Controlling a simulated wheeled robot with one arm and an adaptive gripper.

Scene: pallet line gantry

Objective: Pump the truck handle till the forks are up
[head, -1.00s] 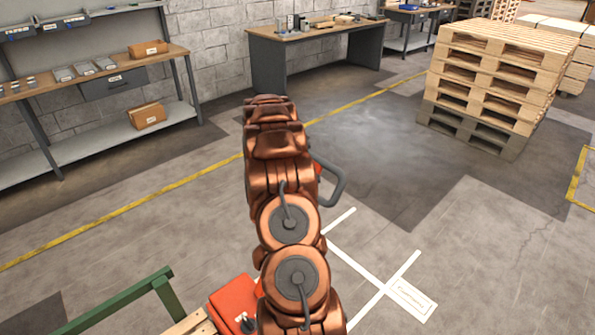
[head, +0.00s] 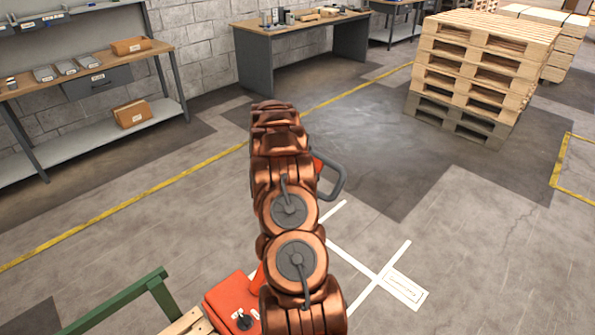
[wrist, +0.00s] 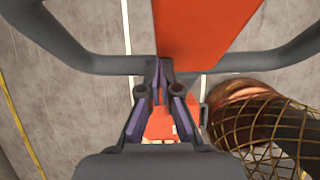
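The truck handle, a dark grey loop (head: 336,178), shows at the right of my copper arm in the head view. In the wrist view its bar (wrist: 95,64) runs across the upper part, with an orange tiller (wrist: 200,30) beyond. My gripper (wrist: 159,68) is at the middle of the bar, its fingertips almost together there. It appears shut on the handle, though the fingers hide the contact. The truck's orange body (head: 232,303) shows at the lower left of the arm in the head view. The forks are not clearly visible, so their height cannot be told.
A green rail (head: 115,302) and some pale wood (head: 188,325) lie at the lower left. A pallet stack (head: 480,75) stands at the back right. Workbenches line the wall, one with a drawer (head: 100,82). White floor marking (head: 365,295) and open floor lie right of the arm.

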